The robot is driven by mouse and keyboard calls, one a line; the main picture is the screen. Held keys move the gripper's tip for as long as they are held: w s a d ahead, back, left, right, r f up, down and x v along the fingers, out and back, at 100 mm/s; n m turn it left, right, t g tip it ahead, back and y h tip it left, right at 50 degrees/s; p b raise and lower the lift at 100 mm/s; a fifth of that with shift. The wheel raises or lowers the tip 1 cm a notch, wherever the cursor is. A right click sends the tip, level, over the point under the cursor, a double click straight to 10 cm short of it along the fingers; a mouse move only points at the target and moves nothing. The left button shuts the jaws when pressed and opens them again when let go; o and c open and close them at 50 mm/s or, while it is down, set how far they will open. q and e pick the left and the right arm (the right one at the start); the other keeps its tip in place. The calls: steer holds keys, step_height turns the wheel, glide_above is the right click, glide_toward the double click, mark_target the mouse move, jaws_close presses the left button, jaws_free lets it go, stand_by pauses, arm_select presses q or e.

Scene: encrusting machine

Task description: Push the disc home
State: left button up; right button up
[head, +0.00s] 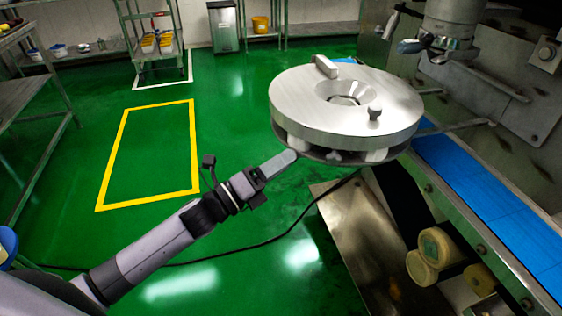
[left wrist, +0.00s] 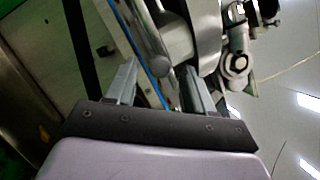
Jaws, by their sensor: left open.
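The disc (head: 300,106) is a wide, thick round metal plate with a recessed hole in its middle. A bar handle stands on its far rim and a small knob on its near right side. It sits level above a thinner plate with pale rollers or spacers between, beside the machine. My left gripper (head: 284,162) reaches in from the left, its fingers at the lower left edge of the disc. In the left wrist view the two fingers (left wrist: 160,80) are apart, with metal parts beyond them. I cannot tell whether they touch the disc. My right gripper is not in view.
A blue conveyor belt (head: 495,190) runs along the machine at right. A metal nozzle head (head: 450,30) hangs at the upper right. Pale round rollers (head: 436,248) sit below the belt. A black cable (head: 270,238) crosses the green floor, which is open at left.

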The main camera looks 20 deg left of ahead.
mark_target(325, 155)
arm_select(q)
steer(key=shift+w+d, duration=0.15)
steer(key=shift+w, duration=0.05)
jaws_close()
steer(key=w+d+b, duration=0.1)
steer(key=d, duration=0.1)
steer(key=w+d+b, duration=0.1)
steer(key=w+d, duration=0.1)
steer(key=d, duration=0.1)
steer(key=w+d+b, duration=0.1)
steer(key=w+d, duration=0.1)
steer(key=shift+d, duration=0.2)
steer(key=shift+w+d, duration=0.25)
steer(key=shift+d, duration=0.15)
jaws_free()
